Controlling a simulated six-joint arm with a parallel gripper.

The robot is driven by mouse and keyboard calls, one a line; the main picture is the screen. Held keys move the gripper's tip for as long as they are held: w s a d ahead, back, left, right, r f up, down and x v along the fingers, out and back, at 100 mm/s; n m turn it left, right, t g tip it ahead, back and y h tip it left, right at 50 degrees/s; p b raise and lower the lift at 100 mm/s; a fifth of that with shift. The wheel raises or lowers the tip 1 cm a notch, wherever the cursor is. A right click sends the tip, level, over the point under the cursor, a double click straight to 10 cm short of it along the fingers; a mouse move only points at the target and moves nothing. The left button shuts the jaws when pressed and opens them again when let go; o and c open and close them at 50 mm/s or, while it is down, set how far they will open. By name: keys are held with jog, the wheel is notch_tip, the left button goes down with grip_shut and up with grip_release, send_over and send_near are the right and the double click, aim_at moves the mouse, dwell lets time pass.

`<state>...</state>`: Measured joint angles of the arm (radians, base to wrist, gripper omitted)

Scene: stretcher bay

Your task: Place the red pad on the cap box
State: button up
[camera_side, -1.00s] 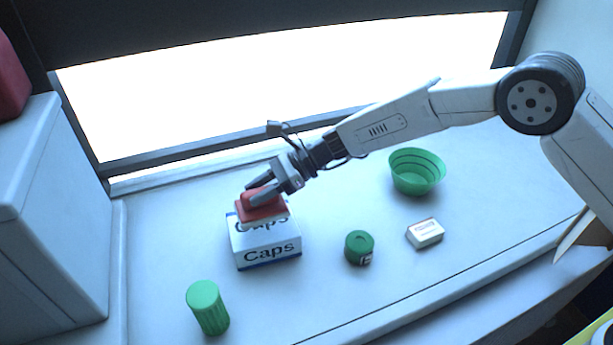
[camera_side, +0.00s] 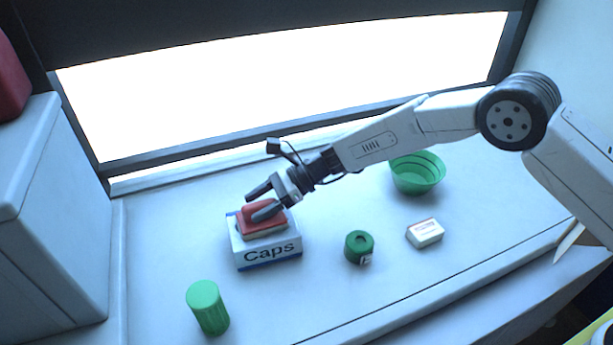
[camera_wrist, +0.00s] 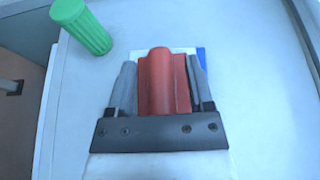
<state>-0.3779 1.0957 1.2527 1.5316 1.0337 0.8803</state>
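The red pad (camera_side: 264,225), with a raised red grip and a pale underside, lies on top of the white and blue cap box (camera_side: 270,252), which is marked "Caps". In the wrist view the pad (camera_wrist: 160,85) is between my fingers, and it covers most of the cap box (camera_wrist: 203,58). My gripper (camera_side: 252,207) is open around the pad's raised grip. Its fingers stand to either side of the grip, with gaps showing in the wrist view (camera_wrist: 160,65).
A green ribbed cylinder (camera_side: 208,308) stands in front of the box to the left. A green round container (camera_side: 359,246), a small white box (camera_side: 425,233) and a green bowl (camera_side: 417,174) are to the right. A grey cabinet (camera_side: 50,220) is at far left.

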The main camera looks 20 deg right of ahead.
jog(key=shift+r, duration=0.15)
jog(key=shift+d+r, duration=0.1)
jog(key=shift+d, duration=0.05)
jog(key=v, duration=1.1)
jog(key=shift+d, duration=0.35)
dwell(0.3)
jog(key=s+d+n+t+h, duration=0.2)
jog(key=s+d+n+h, duration=1.1)
jog(key=s+d+n, duration=0.5)
jog(key=s+d, duration=0.6)
jog(key=d, duration=0.2)
jog(key=shift+f+t, duration=0.3)
